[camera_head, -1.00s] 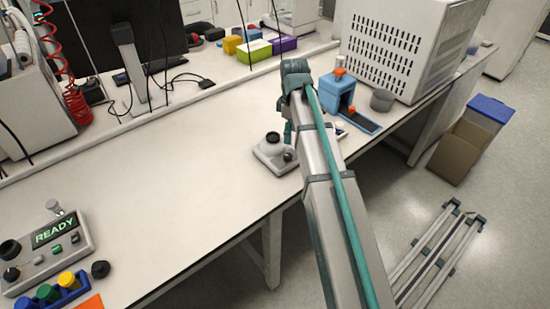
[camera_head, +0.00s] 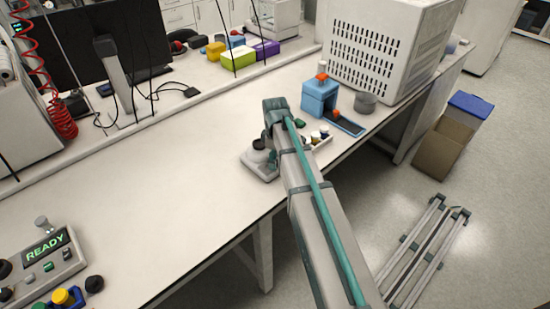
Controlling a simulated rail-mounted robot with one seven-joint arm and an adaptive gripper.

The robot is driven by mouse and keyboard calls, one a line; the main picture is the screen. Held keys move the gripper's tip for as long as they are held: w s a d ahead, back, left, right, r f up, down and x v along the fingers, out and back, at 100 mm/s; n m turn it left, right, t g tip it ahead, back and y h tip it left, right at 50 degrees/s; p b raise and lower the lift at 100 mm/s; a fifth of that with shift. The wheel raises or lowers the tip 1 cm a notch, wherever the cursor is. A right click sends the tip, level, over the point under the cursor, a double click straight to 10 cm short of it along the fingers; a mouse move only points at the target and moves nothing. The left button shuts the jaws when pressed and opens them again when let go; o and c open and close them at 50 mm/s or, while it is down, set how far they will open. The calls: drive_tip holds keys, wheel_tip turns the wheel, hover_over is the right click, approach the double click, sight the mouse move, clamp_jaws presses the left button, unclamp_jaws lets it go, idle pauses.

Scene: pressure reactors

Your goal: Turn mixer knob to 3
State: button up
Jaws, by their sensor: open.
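A small white device with a dark round cup on top, seemingly the mixer (camera_head: 254,170), stands on the bench near its front edge. Its right side is covered by my arm, and its knob does not show now. My arm reaches up from the bottom right, its bent joint just above and right of the mixer. My gripper is hidden behind the arm, so I cannot see its fingers or whether it touches the mixer.
A control box reading READY (camera_head: 68,262) sits at the left front. Right of my arm are a blue device (camera_head: 318,98), a grey cup (camera_head: 365,102), a tray of small vials (camera_head: 320,137) and a large white vented cabinet (camera_head: 410,50). The bench's middle left is clear.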

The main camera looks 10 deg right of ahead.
drive_tip(key=shift+f, duration=0.3)
drive_tip(key=shift+c, duration=0.3)
clamp_jaws()
